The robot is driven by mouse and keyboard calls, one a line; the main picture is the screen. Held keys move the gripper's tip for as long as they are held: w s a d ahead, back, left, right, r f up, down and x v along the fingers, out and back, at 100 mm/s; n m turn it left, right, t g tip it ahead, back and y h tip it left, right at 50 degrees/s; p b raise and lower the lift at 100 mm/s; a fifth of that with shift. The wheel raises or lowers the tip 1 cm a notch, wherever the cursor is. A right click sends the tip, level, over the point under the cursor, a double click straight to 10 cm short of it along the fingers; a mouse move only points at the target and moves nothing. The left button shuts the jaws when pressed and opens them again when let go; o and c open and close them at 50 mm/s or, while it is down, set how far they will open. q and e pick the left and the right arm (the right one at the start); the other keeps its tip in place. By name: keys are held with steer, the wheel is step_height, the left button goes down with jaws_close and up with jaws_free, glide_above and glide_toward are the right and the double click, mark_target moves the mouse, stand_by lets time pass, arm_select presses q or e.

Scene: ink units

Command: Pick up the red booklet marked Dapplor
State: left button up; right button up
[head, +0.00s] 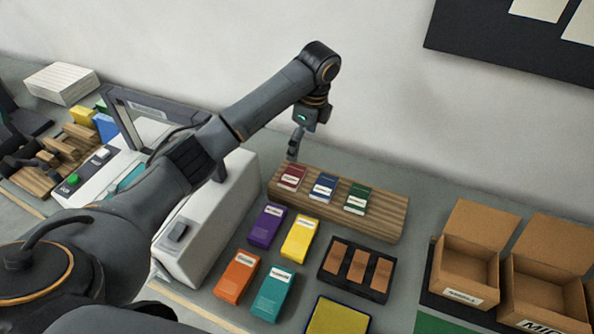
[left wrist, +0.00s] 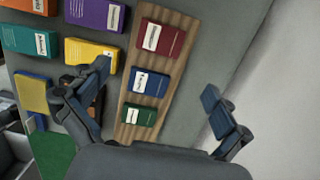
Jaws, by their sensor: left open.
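The red booklet (head: 292,177) lies at the left end of a wooden board (head: 385,222), in a row with a blue booklet (head: 323,187) and a green booklet (head: 357,200). Its white label is too small to read. In the left wrist view the red booklet (left wrist: 167,38) is at the top of the board, beyond the fingers. My left gripper (head: 293,148) is just above the red booklet in the head view, pointing down. In the left wrist view my left gripper (left wrist: 155,90) has its fingers wide apart with nothing between them. My right gripper is not seen.
Purple (head: 267,225), yellow (head: 299,238), orange (head: 236,277) and teal (head: 272,293) boxes lie in front of the board. A black tray (head: 326,284) with brown blocks sits nearby. A white machine (head: 200,235) stands left. Open cardboard boxes (head: 465,262) stand right. The wall is close behind.

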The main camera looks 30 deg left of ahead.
arm_select(q)
steer(key=p, duration=0.1)
glide_above(293, 175)
steer(key=d, duration=0.2)
steer(key=f, duration=0.5)
steer(key=shift+s+a+f, duration=0.2)
steer(key=shift+s+f, duration=0.1)
steer(key=shift+f, duration=0.05)
steer(key=shift+w+f, duration=0.15)
steer(key=shift+f, duration=0.2)
steer(key=shift+a+f+p, duration=0.2)
steer(key=shift+f+p, duration=0.25)
steer(key=shift+f, duration=0.15)
steer(key=shift+a+f+p, duration=0.2)
steer(key=shift+f+p, duration=0.25)
steer(key=shift+f, duration=0.1)
steer(key=shift+w+a+f, duration=0.1)
steer(key=shift+a+f, duration=0.05)
steer(key=shift+f, duration=0.45)
steer(key=shift+a+f, duration=0.1)
steer(key=shift+f, duration=0.75)
steer(key=c, duration=1.1)
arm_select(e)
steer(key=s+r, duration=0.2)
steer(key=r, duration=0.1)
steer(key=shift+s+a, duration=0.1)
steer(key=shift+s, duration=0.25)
